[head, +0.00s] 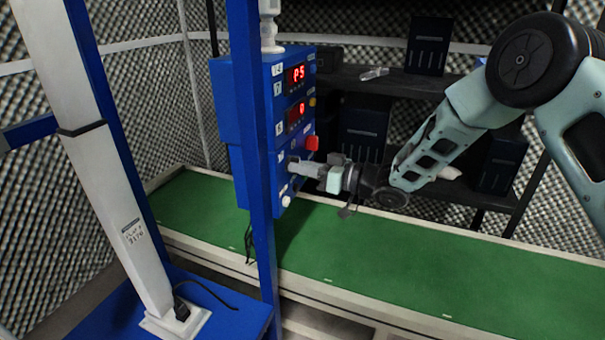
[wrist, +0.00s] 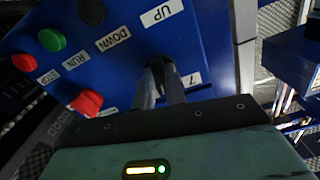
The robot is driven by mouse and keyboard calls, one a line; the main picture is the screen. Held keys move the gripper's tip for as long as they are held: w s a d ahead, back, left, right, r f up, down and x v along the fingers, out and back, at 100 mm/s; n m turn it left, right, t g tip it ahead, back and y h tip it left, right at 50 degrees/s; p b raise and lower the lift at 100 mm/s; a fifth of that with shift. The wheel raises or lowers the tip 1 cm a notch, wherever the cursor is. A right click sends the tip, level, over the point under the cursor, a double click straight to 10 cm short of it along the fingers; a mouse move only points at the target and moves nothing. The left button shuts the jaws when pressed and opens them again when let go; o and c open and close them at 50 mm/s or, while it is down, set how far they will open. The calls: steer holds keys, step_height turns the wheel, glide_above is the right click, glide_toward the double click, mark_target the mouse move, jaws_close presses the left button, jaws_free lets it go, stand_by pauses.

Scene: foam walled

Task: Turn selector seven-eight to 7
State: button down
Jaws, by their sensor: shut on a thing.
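The blue control box (head: 275,130) stands behind a blue post. My gripper (head: 300,168) reaches in from the right to the lower part of its front. In the wrist view my gripper (wrist: 166,85) is shut on a dark selector knob (wrist: 155,63) on the blue panel (wrist: 120,60). A label with 7 (wrist: 183,80) lies right beside the fingers. The fingers cover most of the knob, so I cannot tell which way it points.
In the wrist view labels UP (wrist: 162,14) and DOWN (wrist: 113,38), a green button (wrist: 52,40) and a red button (wrist: 86,103) are near. A green conveyor (head: 400,250) runs below my arm. Dark shelves (head: 400,85) stand behind. A blue post (head: 255,150) stands left.

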steer(key=shift+f+n+b, duration=0.1)
steer(key=shift+n+b, duration=3.25)
steer(key=shift+n, duration=0.85)
steer(key=c, duration=1.4)
jaws_free()
steer(key=shift+c, duration=0.2)
steer(key=v, duration=1.7)
steer(key=shift+d+p, duration=0.25)
steer(key=shift+p, duration=0.15)
